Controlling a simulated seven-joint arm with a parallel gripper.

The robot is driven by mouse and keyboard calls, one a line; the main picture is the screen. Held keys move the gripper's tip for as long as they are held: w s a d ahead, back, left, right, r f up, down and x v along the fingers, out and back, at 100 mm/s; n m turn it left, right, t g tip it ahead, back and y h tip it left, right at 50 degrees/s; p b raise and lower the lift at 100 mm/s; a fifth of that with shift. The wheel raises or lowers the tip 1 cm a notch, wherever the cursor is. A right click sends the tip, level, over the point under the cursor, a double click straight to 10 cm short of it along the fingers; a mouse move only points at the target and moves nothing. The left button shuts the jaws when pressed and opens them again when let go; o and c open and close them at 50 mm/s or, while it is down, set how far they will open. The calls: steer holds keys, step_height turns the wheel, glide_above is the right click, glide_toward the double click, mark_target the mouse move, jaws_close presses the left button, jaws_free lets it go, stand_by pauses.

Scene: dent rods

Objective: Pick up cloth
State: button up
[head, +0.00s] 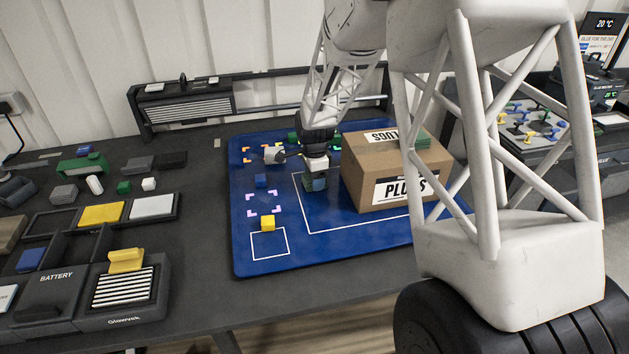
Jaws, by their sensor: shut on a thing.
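My gripper (315,176) points down over the blue mat (330,255), left of the cardboard box. It is shut on a small dark green-blue thing (315,185), mostly covered by the fingers; I cannot tell whether this is the cloth or whether it touches the mat. A flat yellow piece (101,215) and a flat white piece (152,207) lie in tray compartments at the left. I cannot tell whether either is cloth.
Black organisers (60,300) fill the left side. The mat's front is clear.

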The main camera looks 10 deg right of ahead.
steer(key=shift+r, duration=0.15)
steer(key=shift+r, duration=0.55)
steer(key=shift+s+r, duration=0.25)
steer(key=shift+r, duration=0.35)
steer(key=shift+s+r, duration=0.2)
steer(key=shift+r, duration=0.35)
steer(key=s, duration=0.5)
steer(key=s+r, duration=0.1)
steer(key=s, duration=0.9)
steer(key=shift+a+r, duration=0.1)
steer(key=shift+r, duration=0.05)
steer(key=shift+r, duration=0.15)
